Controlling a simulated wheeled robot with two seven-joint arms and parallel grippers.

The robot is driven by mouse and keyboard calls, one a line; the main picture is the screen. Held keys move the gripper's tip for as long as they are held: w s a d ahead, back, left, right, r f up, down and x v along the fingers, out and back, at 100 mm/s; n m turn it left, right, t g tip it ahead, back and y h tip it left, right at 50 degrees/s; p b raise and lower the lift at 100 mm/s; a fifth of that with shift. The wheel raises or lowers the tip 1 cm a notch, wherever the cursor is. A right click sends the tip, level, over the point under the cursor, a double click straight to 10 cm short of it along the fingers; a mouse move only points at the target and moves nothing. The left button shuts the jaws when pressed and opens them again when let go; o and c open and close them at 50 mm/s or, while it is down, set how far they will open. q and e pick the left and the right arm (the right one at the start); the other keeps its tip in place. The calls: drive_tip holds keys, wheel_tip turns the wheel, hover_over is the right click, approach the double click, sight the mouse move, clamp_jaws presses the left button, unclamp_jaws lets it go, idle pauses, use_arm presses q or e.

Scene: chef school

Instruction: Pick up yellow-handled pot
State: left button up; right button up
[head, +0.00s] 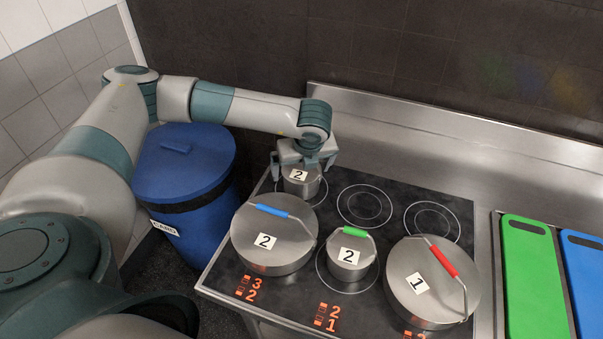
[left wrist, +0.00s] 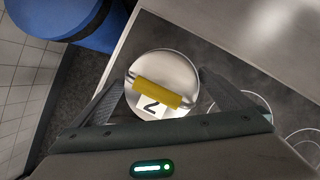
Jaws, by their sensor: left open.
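The yellow-handled pot (head: 301,183) is a small steel pot with a label reading 2. It stands at the back left of the stove. Its yellow handle (left wrist: 165,93) shows in the left wrist view, but my gripper hides it in the head view. My left gripper (head: 306,165) is open above the pot. In the left wrist view its two fingers stand on either side of the lid, with the handle between them. I cannot tell whether they touch it. My right gripper is not in view.
A blue-handled pot (head: 273,242), a green-handled pot (head: 351,255) and a red-handled pot (head: 432,286) stand nearer on the stove (head: 379,187). Two back burners are bare. A blue bin (head: 183,172) is left. Green (head: 529,275) and blue boards lie right.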

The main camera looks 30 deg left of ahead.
use_arm(q)
drive_tip(key=shift+f, duration=0.1)
drive_tip(key=shift+c, duration=0.5)
drive_tip(key=c, duration=1.2)
drive_tip(key=shift+c, duration=0.2)
